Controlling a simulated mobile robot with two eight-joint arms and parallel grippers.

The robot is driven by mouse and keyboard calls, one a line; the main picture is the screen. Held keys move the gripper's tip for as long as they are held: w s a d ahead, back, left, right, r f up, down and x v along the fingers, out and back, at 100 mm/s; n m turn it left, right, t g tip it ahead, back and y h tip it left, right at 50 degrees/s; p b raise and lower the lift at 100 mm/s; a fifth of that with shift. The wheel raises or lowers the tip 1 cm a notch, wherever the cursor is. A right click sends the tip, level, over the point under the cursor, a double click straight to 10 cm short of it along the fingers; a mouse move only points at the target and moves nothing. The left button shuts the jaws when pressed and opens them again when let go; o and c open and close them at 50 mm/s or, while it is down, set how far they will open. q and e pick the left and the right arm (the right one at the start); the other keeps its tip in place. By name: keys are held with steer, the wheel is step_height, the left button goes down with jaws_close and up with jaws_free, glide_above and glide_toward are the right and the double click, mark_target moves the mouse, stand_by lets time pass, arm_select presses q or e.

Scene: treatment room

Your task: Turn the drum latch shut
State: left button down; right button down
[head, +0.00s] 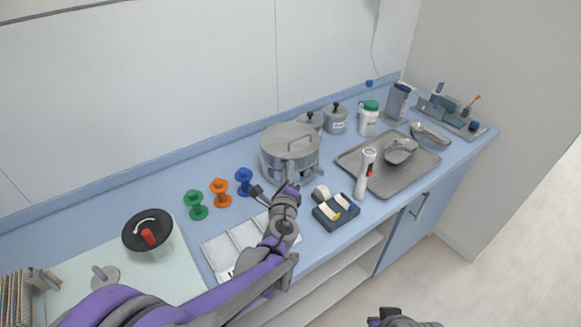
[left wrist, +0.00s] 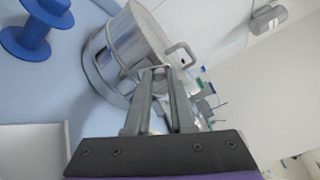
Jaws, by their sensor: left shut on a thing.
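The metal drum (head: 283,158) stands on the blue counter with its lid on and a loop handle on top. In the left wrist view the drum (left wrist: 104,62) fills the upper middle, its lid handle (left wrist: 180,50) to the right. My left gripper (head: 291,188) is at the drum's front side, low on the wall. Its fingertips (left wrist: 160,72) are close together on a small part at the drum's side, which looks like the latch. The fingers mostly hide that part, so its angle cannot be read. My right gripper (head: 390,318) shows only partly at the bottom edge, away from the counter.
Green (head: 195,205), orange (head: 220,193) and blue (head: 244,181) spools stand left of the drum. A white sectioned tray (head: 222,255) lies under my left arm. A dark block (head: 335,212), a white cylinder (head: 364,172) and a metal tray (head: 385,178) are to the right.

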arm_select(q)
steer(key=n+p, duration=0.1)
steer(key=a+n+p, duration=0.1)
steer(key=shift+w+r+n, duration=0.1)
steer(key=shift+r+n, duration=0.2)
steer(key=shift+a+f+n+p, duration=0.15)
steer(key=shift+n+p, duration=0.55)
arm_select(e)
steer(key=shift+t, duration=0.3)
steer(key=shift+w+r, duration=0.3)
steer(key=shift+r, duration=0.6)
steer(key=shift+w+r, duration=0.35)
steer(key=shift+r, duration=0.5)
steer(key=shift+w+r, duration=0.3)
steer(key=shift+r, duration=0.6)
arm_select(q)
steer(key=c, duration=0.8)
jaws_free()
steer(key=shift+o, duration=0.2)
steer(key=s, duration=1.1)
steer(key=shift+a+r+b, duration=0.3)
steer(key=shift+a+r, duration=0.1)
arm_select(e)
steer(key=shift+s+f, duration=0.2)
steer(key=shift+f, duration=0.2)
